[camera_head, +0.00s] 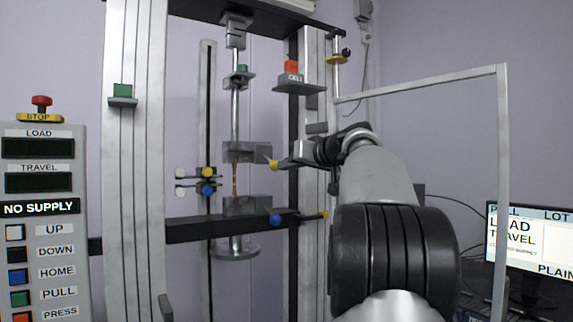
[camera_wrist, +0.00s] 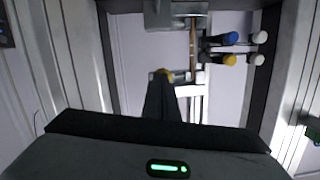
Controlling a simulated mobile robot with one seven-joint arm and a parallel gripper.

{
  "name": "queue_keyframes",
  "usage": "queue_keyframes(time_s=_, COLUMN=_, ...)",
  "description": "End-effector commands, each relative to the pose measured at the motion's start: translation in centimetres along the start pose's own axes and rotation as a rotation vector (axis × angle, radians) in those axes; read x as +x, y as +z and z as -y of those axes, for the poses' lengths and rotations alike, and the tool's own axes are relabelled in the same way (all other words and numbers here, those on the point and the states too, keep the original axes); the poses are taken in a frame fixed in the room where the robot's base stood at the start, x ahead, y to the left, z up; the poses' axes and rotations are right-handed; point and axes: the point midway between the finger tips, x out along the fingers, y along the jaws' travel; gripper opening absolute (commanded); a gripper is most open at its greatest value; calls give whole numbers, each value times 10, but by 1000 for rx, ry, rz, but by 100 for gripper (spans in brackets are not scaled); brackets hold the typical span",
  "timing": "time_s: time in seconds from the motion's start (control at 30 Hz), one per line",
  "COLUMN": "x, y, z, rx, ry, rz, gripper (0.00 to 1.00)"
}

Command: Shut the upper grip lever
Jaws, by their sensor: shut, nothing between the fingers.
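The upper grip (camera_head: 240,152) is a grey block on the vertical rod, with a thin brown strip (camera_head: 236,182) running down from it to the lower grip (camera_head: 247,206). Its lever ends in a yellow knob (camera_head: 273,165). My gripper (camera_head: 284,163) is shut with nothing between its fingers, its tips close beside the yellow knob on the right. In the wrist view my gripper (camera_wrist: 163,92) is a dark narrow shape with the yellow knob (camera_wrist: 165,74) at its tip; I cannot tell whether they touch. Part of the upper grip is hidden behind my gripper there.
The lower grip has a blue knob (camera_head: 275,220). Yellow (camera_head: 208,173) and blue (camera_head: 208,190) knobs stand left of the strip. Frame columns (camera_head: 136,200) flank the grips, and a dark crossbar (camera_head: 190,229) runs below. A control panel (camera_head: 42,215) stands left, a monitor (camera_head: 530,240) right.

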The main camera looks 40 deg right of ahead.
Motion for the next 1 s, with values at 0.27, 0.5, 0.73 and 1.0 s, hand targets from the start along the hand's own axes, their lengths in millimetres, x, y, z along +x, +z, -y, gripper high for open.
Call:
queue_keyframes(time_s=0.27, x=-63, y=-3, z=-1, rx=-4, ry=9, rz=-9, gripper=0)
queue_keyframes(time_s=0.5, x=-121, y=-4, z=1, rx=-5, ry=8, rz=-11, gripper=0)
queue_keyframes(time_s=0.73, x=-159, y=-4, z=1, rx=-5, ry=7, rz=-11, gripper=0)
queue_keyframes(time_s=1.0, x=-171, y=-4, z=1, rx=-5, ry=4, rz=-12, gripper=0)
